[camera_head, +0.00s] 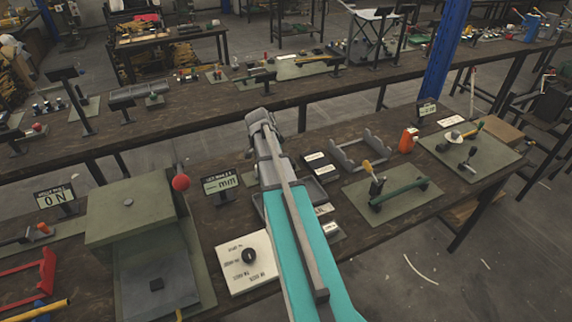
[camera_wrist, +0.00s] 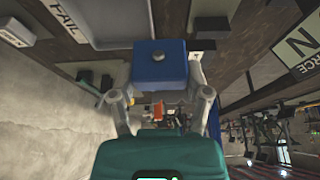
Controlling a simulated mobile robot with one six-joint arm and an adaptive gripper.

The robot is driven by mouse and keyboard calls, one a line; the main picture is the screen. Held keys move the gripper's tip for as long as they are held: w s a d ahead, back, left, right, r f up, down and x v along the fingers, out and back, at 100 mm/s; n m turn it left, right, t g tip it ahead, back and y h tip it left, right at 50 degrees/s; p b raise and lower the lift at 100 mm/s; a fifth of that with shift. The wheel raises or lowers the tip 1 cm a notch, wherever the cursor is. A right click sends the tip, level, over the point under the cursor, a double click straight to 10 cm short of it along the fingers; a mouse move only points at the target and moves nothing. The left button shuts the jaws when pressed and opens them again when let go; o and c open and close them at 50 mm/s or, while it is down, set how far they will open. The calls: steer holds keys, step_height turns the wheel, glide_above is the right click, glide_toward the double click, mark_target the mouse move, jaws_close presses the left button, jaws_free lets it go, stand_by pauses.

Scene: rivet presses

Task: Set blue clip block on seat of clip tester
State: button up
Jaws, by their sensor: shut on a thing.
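A blue block (camera_wrist: 160,63) with a small round stud on its face shows in the wrist view. My gripper (camera_wrist: 162,78) is shut on it, one grey finger at each side, and the block is off the bench. In the head view my teal arm reaches over the bench; the gripper and block are hidden there. I cannot tell for sure which fixture is the clip tester. A grey-green fixture (camera_head: 130,208) with a red ball lever stands at left in the head view, with a dark square pad (camera_head: 157,285) on its lower plate. A force readout (camera_wrist: 303,45) shows at the wrist view's right.
A white card with a black ring (camera_head: 249,256) lies left of my arm. A mm readout (camera_head: 220,185) stands behind it. Right of my arm are a grey cradle (camera_head: 360,150) and a mat with a green bar (camera_head: 398,194). A blue post (camera_head: 446,55) rises behind the bench.

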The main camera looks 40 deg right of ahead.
steer(key=w+d+f+b, duration=0.3)
steer(key=f, duration=0.1)
steer(key=w+d+f+b, duration=0.3)
steer(key=d+b, duration=0.1)
steer(key=shift+w+d+f, duration=0.25)
steer(key=shift+w+f, duration=0.1)
steer(key=shift+w, duration=0.05)
steer(key=shift+f, duration=0.1)
steer(key=shift+w+d+f+b, duration=0.3)
steer(key=shift+f+b, duration=0.25)
steer(key=shift+b, duration=0.15)
steer(key=shift+f+b, duration=1.35)
